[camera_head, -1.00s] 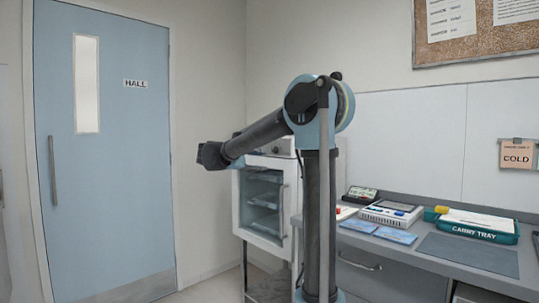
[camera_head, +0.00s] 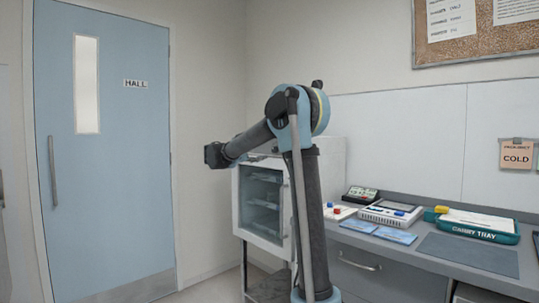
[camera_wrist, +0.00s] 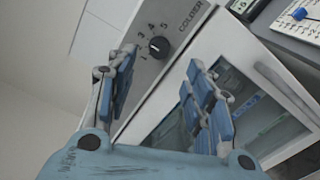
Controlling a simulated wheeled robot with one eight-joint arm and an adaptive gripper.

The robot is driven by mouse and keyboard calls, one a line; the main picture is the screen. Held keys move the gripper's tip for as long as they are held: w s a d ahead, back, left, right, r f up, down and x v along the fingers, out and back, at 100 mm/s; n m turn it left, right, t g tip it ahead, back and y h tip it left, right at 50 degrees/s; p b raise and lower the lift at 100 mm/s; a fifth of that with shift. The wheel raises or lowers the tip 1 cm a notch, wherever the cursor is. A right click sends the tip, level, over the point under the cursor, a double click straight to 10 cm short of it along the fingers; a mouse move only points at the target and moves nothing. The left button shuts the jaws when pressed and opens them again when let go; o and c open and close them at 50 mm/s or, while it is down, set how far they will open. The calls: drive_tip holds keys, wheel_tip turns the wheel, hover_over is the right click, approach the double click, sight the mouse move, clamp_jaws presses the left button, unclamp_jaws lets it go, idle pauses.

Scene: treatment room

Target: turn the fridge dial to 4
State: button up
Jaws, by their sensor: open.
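The fridge (camera_head: 262,205) is a white cabinet with a glass door, partly hidden behind my arm in the head view. In the wrist view its front panel carries a round black dial (camera_wrist: 159,47), with the numbers 1 to 5 around it and the word COLDER (camera_wrist: 190,15). A small light mark shows on the dial, but I cannot tell surely which number it points at. My gripper (camera_wrist: 162,58) is open and empty, with its blue-padded fingers apart on either side of the dial in the picture. No contact with the dial shows. The head view does not show the gripper clearly.
A blue door (camera_head: 105,190) is at left. Open floor lies between door and fridge.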

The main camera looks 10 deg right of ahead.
sight(273, 150)
drive_tip(key=x, duration=0.8)
drive_tip(key=c, duration=1.1)
drive_tip(key=shift+a, duration=0.15)
